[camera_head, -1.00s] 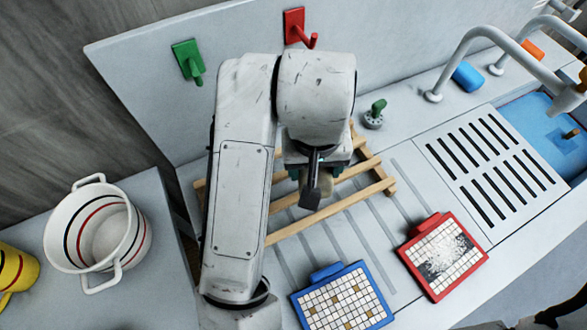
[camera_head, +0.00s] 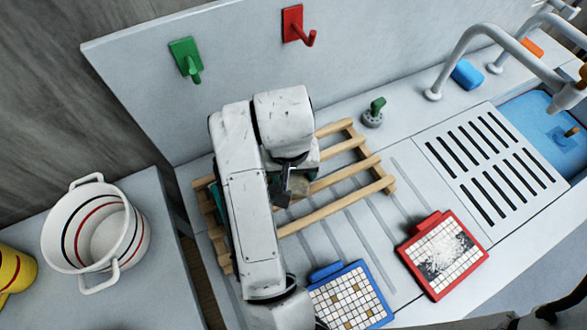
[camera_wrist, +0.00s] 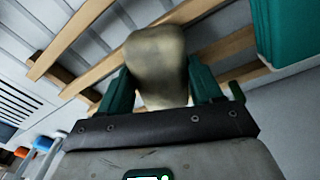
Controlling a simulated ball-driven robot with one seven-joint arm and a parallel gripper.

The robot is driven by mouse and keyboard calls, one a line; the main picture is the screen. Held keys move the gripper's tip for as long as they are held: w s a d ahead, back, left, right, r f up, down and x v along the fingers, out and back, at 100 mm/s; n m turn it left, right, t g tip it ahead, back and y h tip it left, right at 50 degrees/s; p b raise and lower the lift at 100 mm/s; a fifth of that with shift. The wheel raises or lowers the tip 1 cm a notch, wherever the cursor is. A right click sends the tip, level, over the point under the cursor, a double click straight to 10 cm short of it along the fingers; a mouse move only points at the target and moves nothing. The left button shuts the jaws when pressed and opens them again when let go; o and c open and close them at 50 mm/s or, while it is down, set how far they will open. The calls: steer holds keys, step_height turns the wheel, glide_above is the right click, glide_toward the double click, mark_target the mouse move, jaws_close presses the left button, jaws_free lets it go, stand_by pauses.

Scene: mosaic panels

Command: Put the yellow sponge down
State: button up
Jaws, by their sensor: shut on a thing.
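The yellow sponge (camera_wrist: 157,62) looks dull yellow-beige in the wrist view, held between the two dark green fingers of my gripper (camera_wrist: 163,82). My gripper is shut on it. In the head view my gripper (camera_head: 286,188) is over the wooden slatted rack (camera_head: 345,196), and only a small tan part of the sponge (camera_head: 301,187) shows beside it. The rack's slats also show behind the sponge in the wrist view. I cannot tell whether the sponge touches the slats. My arm hides the rack's left middle.
A teal thing (camera_wrist: 285,32) is close by at the right of the wrist view. A blue-framed mosaic panel (camera_head: 349,298) and a red-framed one (camera_head: 443,255) lie in front. A green-topped plug (camera_head: 374,113) stands behind. The rack's right part is bare.

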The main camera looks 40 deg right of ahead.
mark_target(290, 179)
steer(key=shift+f, duration=0.2)
steer(key=o, duration=0.9)
steer(key=shift+r, duration=0.1)
steer(key=r, duration=0.8)
steer(key=a+r+p, duration=0.1)
steer(key=r, duration=0.3)
steer(key=shift+s+r, duration=0.1)
steer(key=shift+s, duration=0.15)
steer(key=shift+a, duration=0.1)
